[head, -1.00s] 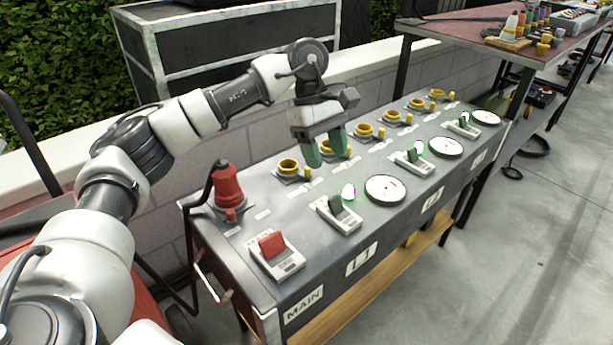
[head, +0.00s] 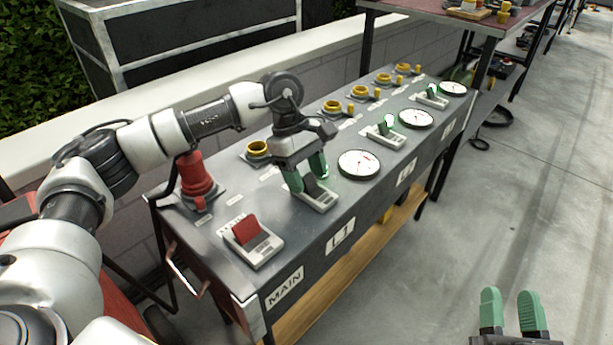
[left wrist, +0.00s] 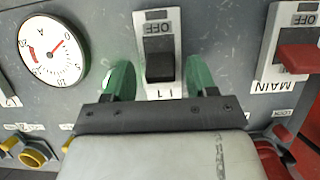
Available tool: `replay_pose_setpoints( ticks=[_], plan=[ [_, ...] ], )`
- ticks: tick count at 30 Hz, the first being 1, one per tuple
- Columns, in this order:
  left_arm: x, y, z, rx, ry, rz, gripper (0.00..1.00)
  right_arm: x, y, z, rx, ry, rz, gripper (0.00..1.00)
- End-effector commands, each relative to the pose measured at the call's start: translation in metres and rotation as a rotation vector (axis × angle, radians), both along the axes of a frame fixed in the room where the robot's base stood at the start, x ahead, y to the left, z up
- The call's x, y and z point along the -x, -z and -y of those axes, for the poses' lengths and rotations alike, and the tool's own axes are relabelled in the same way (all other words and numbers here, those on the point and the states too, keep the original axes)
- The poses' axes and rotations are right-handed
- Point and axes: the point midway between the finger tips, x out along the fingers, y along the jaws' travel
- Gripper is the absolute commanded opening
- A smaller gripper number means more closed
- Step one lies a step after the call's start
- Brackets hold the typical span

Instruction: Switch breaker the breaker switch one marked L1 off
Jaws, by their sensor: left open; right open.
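The L1 breaker switch (head: 317,199) is a pale housing with a dark lever on the grey panel top, above the L1 label (head: 340,236). In the left wrist view its black lever (left wrist: 160,67) shows, with the OFF marking uncovered at the end away from the L1 label. My left gripper (head: 306,177) is open over the switch. In the left wrist view its green fingers (left wrist: 161,78) stand on either side of the lever, apart from it. It partly hides the switch in the head view. My right gripper (head: 511,308) is open and empty over the floor at lower right.
The MAIN switch with a red lever (head: 247,230) is to the left. A round gauge (head: 359,163) is to the right, with more switches and gauges beyond. A red plug (head: 196,175) and yellow sockets (head: 257,149) stand along the back.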

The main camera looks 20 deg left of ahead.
Motion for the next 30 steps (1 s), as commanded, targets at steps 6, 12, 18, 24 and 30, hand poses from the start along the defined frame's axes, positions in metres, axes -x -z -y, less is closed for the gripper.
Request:
replay_pose_setpoints(
  ticks=[6,12,18,24,30],
  plan=[
    [0.0006,0.0026,0.0013,0.0,0.0,0.0,0.57,0.0006,-0.0025,-0.0003,-0.005,-0.001,0.018,0.43],
    [0.0005,0.0025,0.0012,0.0,0.0,-0.001,0.45,0.0006,-0.0023,-0.0002,-0.005,-0.001,0.017,0.43],
    [0.0005,0.0024,0.0012,0.0,0.0,-0.001,0.15,0.0005,-0.0024,-0.0002,-0.004,0.0,0.017,0.43],
    [0.0006,0.0019,0.0017,-0.008,0.001,0.002,0.08,0.0003,-0.0024,-0.0001,-0.003,0.0,0.014,0.43],
    [0.0016,-0.0001,0.0045,-0.066,0.003,0.023,0.08,-0.0014,0.0069,0.0009,0.016,0.003,-0.064,0.43]
  ],
)
